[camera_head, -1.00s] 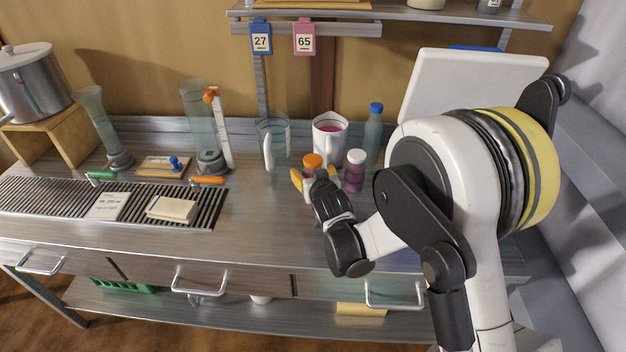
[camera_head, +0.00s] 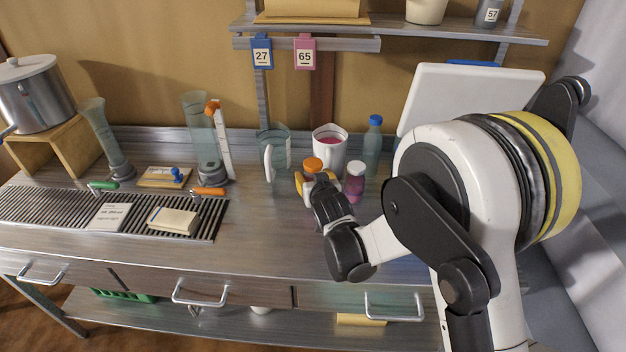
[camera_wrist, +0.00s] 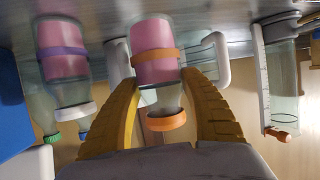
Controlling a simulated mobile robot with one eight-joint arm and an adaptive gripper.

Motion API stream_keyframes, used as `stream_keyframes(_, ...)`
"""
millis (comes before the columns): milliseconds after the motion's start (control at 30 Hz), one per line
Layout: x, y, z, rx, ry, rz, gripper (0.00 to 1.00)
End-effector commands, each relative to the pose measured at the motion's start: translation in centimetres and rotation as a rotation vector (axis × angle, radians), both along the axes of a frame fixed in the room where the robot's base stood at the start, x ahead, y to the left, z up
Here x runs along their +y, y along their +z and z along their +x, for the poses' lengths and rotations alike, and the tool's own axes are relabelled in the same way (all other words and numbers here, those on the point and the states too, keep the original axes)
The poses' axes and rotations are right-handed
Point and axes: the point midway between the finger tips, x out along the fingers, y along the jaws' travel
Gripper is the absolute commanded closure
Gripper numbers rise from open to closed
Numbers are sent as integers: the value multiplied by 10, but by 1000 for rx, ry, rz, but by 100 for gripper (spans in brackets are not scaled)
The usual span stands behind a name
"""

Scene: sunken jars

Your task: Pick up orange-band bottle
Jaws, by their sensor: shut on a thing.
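The orange-band bottle (camera_wrist: 155,62) has pink contents, an orange band and an orange cap. In the wrist view it appears cap-down, between the two yellow fingers. My gripper (camera_wrist: 160,108) is shut on it, one finger on each side near the neck and lower body. In the head view its orange cap (camera_head: 313,165) shows above my gripper (camera_head: 317,184), which hides most of its body. I cannot tell whether its base touches the bench. A similar bottle with a purple band (camera_wrist: 63,52) and white cap stands beside it, apart from the fingers.
A white mug (camera_head: 329,145) with pink contents stands behind the held bottle, and a blue-capped bottle (camera_head: 373,145) behind right. A clear beaker (camera_head: 274,150) stands to the left. A slotted rack (camera_head: 50,207) lies farther left. The bench front is clear.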

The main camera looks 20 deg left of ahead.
Motion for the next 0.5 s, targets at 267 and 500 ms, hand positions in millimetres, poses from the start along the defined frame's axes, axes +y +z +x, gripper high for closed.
stream_keyframes(267, 0, 32, 0, -1, 0, 0, 88)
stream_keyframes(500, 0, 52, 0, -1, 0, 0, 88)
